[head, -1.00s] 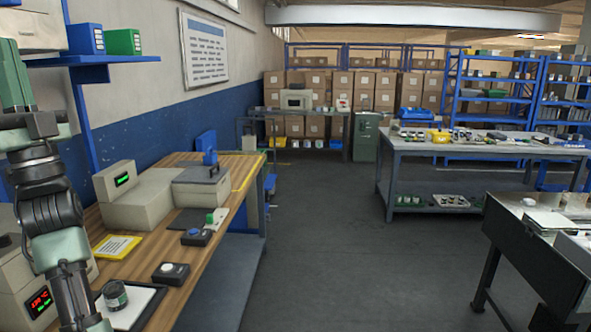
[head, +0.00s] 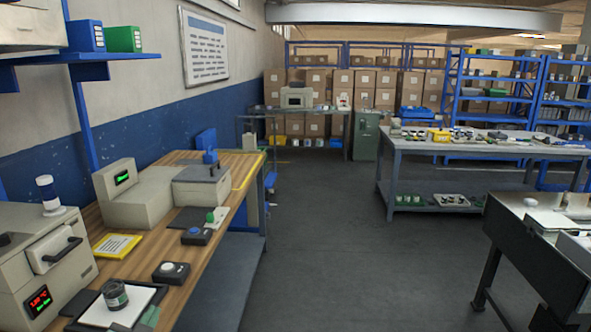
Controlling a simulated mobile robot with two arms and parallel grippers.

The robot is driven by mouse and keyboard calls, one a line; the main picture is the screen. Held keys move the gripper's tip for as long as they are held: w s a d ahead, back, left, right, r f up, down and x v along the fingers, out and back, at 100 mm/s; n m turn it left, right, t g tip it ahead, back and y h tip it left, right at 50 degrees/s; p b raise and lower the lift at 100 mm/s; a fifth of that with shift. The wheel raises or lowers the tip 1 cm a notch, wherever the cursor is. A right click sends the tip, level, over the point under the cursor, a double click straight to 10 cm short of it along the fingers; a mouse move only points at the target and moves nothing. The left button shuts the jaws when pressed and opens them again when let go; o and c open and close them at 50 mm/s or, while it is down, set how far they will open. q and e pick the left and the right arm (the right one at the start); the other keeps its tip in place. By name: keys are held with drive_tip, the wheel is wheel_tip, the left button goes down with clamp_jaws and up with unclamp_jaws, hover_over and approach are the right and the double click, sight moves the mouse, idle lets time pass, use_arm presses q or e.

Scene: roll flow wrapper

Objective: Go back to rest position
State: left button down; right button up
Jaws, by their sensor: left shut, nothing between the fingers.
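Only a small green and grey part of my left gripper (head: 140,320) shows, at the bottom edge of the head view, over the near side of a tray. It is shut and holds nothing; most of it is cut off by the frame. A dark jar with a grey lid (head: 115,295) stands on the white-lined, dark-rimmed tray (head: 155,291), just behind the gripper. My right gripper is out of view.
The wooden bench (head: 140,234) holds a beige oven-like machine (head: 40,262) with a red display, another beige machine (head: 140,195), a yellow card (head: 117,245) and button boxes (head: 171,272). A black-sided table (head: 530,260) stands at right. The floor (head: 340,240) between is clear.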

use_arm(q)
drive_tip(key=s+d+f+n+g+h, duration=0.1)
drive_tip(key=s+d+f+g, duration=0.25)
drive_tip(key=s+f, duration=0.45)
drive_tip(key=s+d+f+g+h, duration=0.1)
drive_tip(key=s+d+f+g, duration=0.3)
drive_tip(key=s, duration=0.7)
drive_tip(key=s+d+f+n+g+h, duration=0.15)
drive_tip(key=s+f+g, duration=0.25)
drive_tip(key=s+f, duration=0.45)
wheel_tip(320, 180, down, 23)
drive_tip(key=s+g, duration=0.1)
drive_tip(key=s, duration=0.1)
drive_tip(key=s+a+f+g, duration=0.1)
drive_tip(key=s+a+f, duration=0.2)
drive_tip(key=s+f, duration=1.5)
drive_tip(key=shift+f+m+y, duration=0.15)
drive_tip(key=shift+m+y, duration=0.3)
drive_tip(key=shift+g, duration=0.25)
